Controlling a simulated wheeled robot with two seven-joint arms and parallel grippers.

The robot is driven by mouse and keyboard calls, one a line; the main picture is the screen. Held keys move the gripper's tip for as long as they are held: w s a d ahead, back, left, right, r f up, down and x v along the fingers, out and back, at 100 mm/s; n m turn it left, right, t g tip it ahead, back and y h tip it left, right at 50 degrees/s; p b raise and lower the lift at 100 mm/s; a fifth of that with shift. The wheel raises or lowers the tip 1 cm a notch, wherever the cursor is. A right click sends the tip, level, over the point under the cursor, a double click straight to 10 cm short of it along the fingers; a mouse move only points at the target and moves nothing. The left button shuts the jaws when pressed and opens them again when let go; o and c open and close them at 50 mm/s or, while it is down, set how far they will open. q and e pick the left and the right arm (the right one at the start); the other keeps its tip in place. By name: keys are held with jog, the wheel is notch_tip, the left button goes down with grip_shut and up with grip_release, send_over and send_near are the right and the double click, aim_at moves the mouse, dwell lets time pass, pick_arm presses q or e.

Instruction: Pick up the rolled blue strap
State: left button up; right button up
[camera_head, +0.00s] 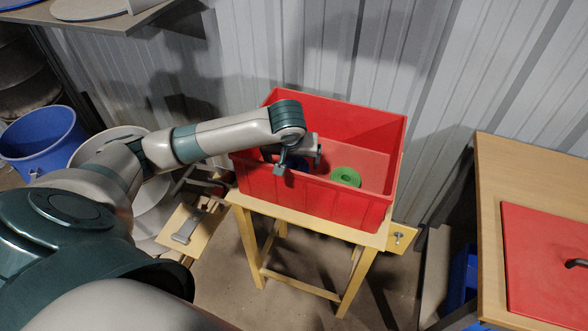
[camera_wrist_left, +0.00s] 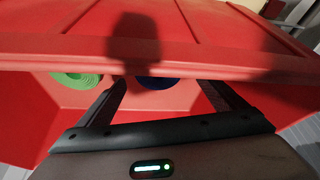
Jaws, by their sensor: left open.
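The rolled blue strap (camera_wrist_left: 157,83) lies inside the red bin (camera_head: 331,203). In the wrist view only part of it shows, below the bin's rim, between my finger lines. In the head view a patch of dark blue (camera_head: 297,162) shows behind my gripper, mostly hidden. My left gripper (camera_head: 299,167) is open and empty, at the bin's near left part, above the strap. A rolled green strap (camera_head: 346,177) lies in the bin to the right; it also shows in the left wrist view (camera_wrist_left: 77,79). My right gripper is out of view.
The bin stands on a wooden stand (camera_head: 307,230) against a corrugated metal wall (camera_head: 440,60). Its walls rise around the straps. A wooden table (camera_head: 490,200) with a red lid (camera_head: 545,260) stands at right. A blue tub (camera_head: 40,140) stands at left.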

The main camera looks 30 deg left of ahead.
aim_at(294, 166)
pick_arm(q)
jog(key=shift+w+a+f, duration=0.1)
jog(key=shift+w+f, duration=0.1)
jog(key=shift+f, duration=0.3)
jog(key=p+x, duration=0.1)
jog(key=x, duration=0.2)
jog(key=shift+w, duration=0.15)
jog(key=shift+w+f, duration=0.1)
jog(key=shift+f, duration=0.35)
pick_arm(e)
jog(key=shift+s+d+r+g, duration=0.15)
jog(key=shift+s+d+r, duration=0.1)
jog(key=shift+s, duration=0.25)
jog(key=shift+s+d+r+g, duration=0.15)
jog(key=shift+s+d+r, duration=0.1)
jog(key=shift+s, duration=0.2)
pick_arm(q)
jog(key=c, duration=1.3)
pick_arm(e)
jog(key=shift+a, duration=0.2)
